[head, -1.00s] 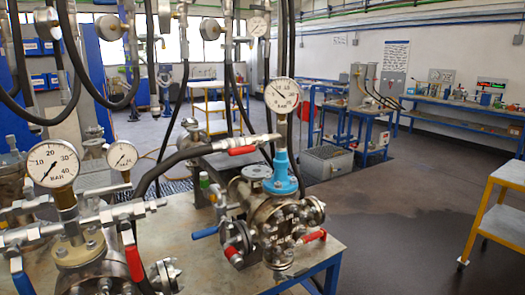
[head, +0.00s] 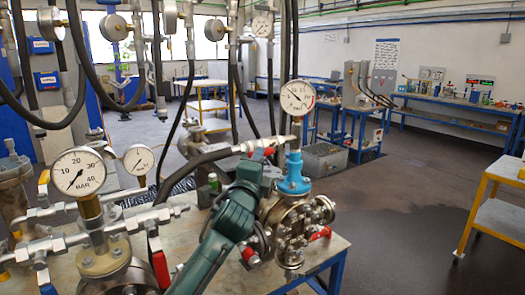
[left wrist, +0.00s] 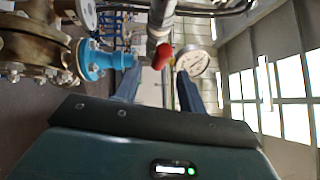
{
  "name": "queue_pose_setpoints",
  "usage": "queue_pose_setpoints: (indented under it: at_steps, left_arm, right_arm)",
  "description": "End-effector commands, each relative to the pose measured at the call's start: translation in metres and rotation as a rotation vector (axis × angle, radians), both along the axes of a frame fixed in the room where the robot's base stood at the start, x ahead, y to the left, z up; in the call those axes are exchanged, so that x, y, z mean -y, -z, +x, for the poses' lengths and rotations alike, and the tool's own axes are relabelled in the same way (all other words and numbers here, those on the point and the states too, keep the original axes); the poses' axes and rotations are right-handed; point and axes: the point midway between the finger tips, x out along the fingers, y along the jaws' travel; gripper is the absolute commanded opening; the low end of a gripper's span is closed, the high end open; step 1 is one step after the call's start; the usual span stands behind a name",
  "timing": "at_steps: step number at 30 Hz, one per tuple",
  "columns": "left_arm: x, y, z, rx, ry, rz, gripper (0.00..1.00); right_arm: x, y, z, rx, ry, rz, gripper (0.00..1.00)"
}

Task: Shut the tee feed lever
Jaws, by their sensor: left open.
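The red tee feed lever (head: 267,151) lies roughly along the hose fitting, beside the blue collar (head: 292,185) under the upright gauge (head: 297,97). My green left arm reaches up from the bottom, and its left gripper (head: 258,166) is just below the lever; its fingertips are hard to make out there. In the left wrist view the open gripper (left wrist: 160,78) has a finger on either side, with the red lever (left wrist: 162,57) ahead between them. I cannot tell whether they touch. The blue collar (left wrist: 92,60) is to the left in that view. My right gripper is not in view.
The flanged vessel (head: 292,225) stands on the bench, with another red lever (head: 320,233) low on its right. A second vessel with a large gauge (head: 78,174) is at the left. Black hoses hang above. Open floor lies to the right.

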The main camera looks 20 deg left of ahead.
Motion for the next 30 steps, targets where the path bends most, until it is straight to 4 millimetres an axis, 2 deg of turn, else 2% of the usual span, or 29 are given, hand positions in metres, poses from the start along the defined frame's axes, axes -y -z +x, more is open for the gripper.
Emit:
queue_pose_setpoints:
  at_steps: [1,6,12,23,30]
  left_arm:
    - [-0.002,-0.004,0.011,-0.002,-0.002,-0.001,0.4]
    - [-0.005,-0.007,0.037,-0.001,-0.001,-0.002,0.4]
    - [-0.006,-0.007,0.053,-0.001,0.0,-0.002,0.4]
    - [-0.007,-0.008,0.057,0.0,0.001,-0.002,0.4]
    - [-0.007,-0.007,0.056,0.0,0.0,-0.002,0.21]
  right_arm:
    - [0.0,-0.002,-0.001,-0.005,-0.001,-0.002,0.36]
    - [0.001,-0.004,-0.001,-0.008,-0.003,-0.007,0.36]
    - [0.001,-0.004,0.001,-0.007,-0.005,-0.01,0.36]
    - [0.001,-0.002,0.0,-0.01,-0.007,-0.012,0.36]
    - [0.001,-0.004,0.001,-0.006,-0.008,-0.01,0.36]
